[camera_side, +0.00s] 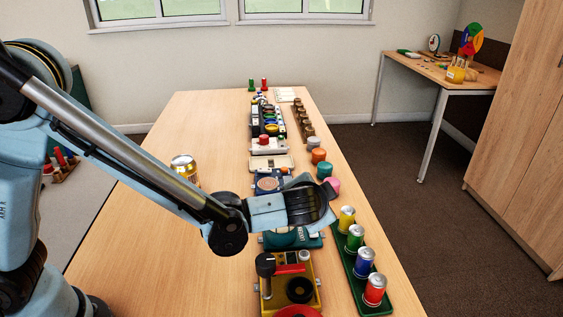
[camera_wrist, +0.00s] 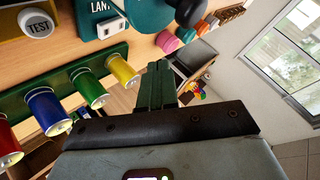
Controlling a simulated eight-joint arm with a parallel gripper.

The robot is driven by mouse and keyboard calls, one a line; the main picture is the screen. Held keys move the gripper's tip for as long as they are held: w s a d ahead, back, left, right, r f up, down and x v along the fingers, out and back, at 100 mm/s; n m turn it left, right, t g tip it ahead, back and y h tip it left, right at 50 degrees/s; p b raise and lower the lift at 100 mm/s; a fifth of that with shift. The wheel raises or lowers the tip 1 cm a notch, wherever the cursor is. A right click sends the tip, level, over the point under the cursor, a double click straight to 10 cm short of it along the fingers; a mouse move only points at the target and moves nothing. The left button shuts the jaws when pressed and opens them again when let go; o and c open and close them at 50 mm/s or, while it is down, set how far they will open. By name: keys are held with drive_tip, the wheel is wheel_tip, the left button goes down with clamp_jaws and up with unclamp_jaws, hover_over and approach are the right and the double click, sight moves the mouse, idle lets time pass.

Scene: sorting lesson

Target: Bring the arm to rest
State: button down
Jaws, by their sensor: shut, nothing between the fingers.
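My gripper (camera_side: 314,203) is above the right part of the long wooden table (camera_side: 170,240), over the row of devices and left of the coloured cans. In the wrist view its dark green fingers (camera_wrist: 157,84) are together with nothing between them. The view is tilted, and the can rack fills its left side. In the side view the fingertips are hard to make out against the dark wrist parts.
A green rack (camera_side: 381,302) holds yellow, green, blue and red cans at the table's right edge. A yellow device (camera_side: 287,288) is in front. The table's left side is mostly clear.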

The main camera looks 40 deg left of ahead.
drive_tip(key=shift+s+a+r, duration=0.1)
drive_tip(key=shift+a+r, duration=0.1)
drive_tip(key=shift+a, duration=0.15)
drive_tip(key=s+a+r+n+g+h, duration=0.1)
drive_tip(key=s+a+r+n+h, duration=0.1)
drive_tip(key=s+a, duration=0.5)
drive_tip(key=s+a+r+n+g+h, duration=0.1)
drive_tip(key=s+a+r+n+h, duration=0.1)
drive_tip(key=s+a, duration=0.5)
drive_tip(key=shift+s+a+r+n+g, duration=0.35)
drive_tip(key=shift+s+r+n, duration=0.2)
drive_tip(key=shift+s, duration=0.7)
drive_tip(key=shift+w, duration=0.1)
